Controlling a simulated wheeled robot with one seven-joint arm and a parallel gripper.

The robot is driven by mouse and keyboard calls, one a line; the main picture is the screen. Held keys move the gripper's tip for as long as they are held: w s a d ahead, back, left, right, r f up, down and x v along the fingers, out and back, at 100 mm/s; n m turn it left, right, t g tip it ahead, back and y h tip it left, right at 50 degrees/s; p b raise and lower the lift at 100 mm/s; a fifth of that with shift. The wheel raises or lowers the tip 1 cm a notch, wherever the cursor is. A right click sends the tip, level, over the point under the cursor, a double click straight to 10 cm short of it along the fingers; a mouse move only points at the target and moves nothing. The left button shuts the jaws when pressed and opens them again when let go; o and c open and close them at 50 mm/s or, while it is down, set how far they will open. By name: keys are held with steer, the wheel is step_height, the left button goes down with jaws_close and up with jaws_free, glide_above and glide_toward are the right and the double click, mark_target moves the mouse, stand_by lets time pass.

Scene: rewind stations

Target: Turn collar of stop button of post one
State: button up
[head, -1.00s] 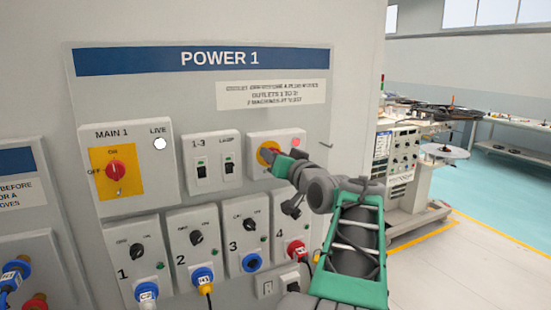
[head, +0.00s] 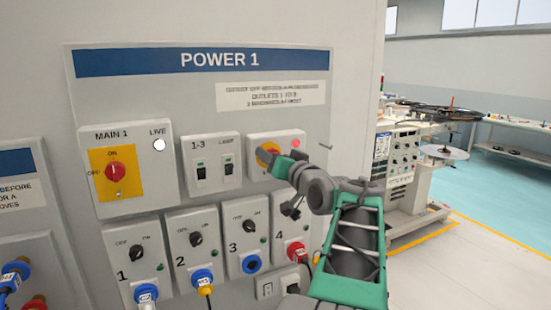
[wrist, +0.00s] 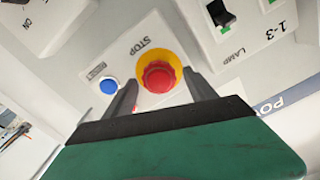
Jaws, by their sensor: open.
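The stop button (wrist: 159,77) is a red mushroom head with a ridged collar on a yellow disc, marked STOP, in the wrist view. In the head view only part of its yellow disc (head: 268,154) shows; my gripper hides the rest. My gripper (wrist: 162,95) is open, with one dark finger on each side of the red collar. I cannot tell whether the fingers touch it. In the head view my gripper (head: 283,163) is at the box, at the right of the POWER 1 panel (head: 120,230).
A blue button (wrist: 108,86) sits beside the stop button. The 1-3 and LAMP switch box (head: 211,165) is close on the left. The MAIN 1 rotary switch (head: 115,172) is further left. Several outlets with plugs line the row below. Open floor lies to the right.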

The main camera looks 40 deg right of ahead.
steer(key=b+v, duration=0.2)
steer(key=v, duration=0.5)
steer(key=shift+s+a, duration=0.2)
steer(key=shift+s, duration=0.2)
steer(key=w+a+f+n+g+y, duration=0.2)
steer(key=w+a+f+g, duration=0.15)
steer(key=a+f, duration=0.65)
steer(key=w+a+f+n+g+y, duration=0.2)
steer(key=a+f+g+y, duration=0.15)
steer(key=a+f, duration=0.7)
steer(key=s+a+f+n+g+p, duration=0.1)
steer(key=s+a+f+n+g, duration=0.2)
steer(key=s+a+f+g, duration=0.4)
steer(key=s+a+f, duration=0.6)
steer(key=s, duration=0.2)
steer(key=shift+a+f+n, duration=0.2)
steer(key=shift+f+n, duration=0.15)
steer(key=shift+n, duration=0.05)
steer(key=shift+h, duration=0.25)
